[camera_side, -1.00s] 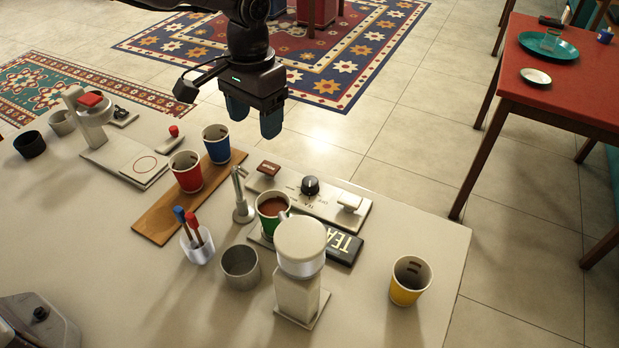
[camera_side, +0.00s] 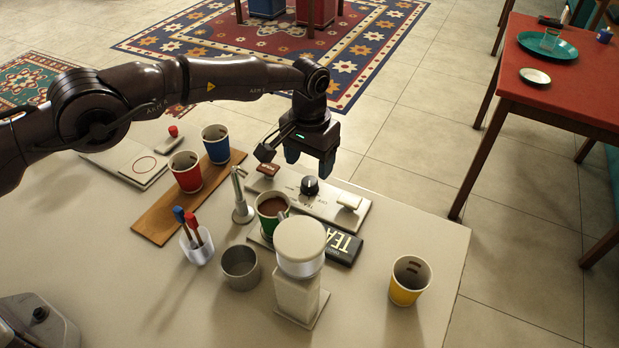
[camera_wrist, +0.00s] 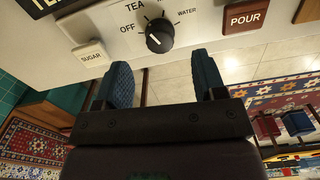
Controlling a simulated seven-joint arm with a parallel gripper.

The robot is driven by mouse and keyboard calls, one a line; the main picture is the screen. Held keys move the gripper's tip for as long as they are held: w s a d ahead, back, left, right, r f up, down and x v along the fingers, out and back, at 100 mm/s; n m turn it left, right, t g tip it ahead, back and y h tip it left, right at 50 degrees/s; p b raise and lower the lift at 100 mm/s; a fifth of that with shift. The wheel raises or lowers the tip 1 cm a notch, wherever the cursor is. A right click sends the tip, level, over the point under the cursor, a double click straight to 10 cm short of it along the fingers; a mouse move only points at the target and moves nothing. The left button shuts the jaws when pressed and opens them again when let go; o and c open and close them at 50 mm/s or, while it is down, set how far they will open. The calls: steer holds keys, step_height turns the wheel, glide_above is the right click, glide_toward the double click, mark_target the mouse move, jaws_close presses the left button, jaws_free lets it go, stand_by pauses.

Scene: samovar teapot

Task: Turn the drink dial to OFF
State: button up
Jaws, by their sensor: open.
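The drink dial (camera_side: 310,186) is a round black knob on the pale control panel (camera_side: 332,202). In the wrist view the dial (camera_wrist: 159,35) shows a white mark on its face, with OFF to its left, TEA at upper left and WATER at upper right. I cannot tell for sure which label the mark points to. My gripper (camera_side: 309,163) is open and empty, above and just behind the dial in the side view. In the wrist view its two blue fingertips (camera_wrist: 162,68) stand apart below the dial, not touching it.
The panel also has a brown POUR button (camera_wrist: 246,16) and a white SUGAR button (camera_wrist: 91,54). A green cup (camera_side: 271,207) of brown drink stands by the metal spout (camera_side: 241,200). Red (camera_side: 186,172) and blue (camera_side: 216,145) cups are left; a yellow cup (camera_side: 409,281) is right.

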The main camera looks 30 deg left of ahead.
mark_target(309, 180)
steer(key=shift+f, duration=2.7)
steer(key=shift+c, duration=0.5)
steer(key=c, duration=0.8)
steer(key=shift+n, duration=0.3)
steer(key=n, duration=0.4)
steer(key=shift+n, duration=0.3)
steer(key=n, duration=0.4)
steer(key=shift+n, duration=0.3)
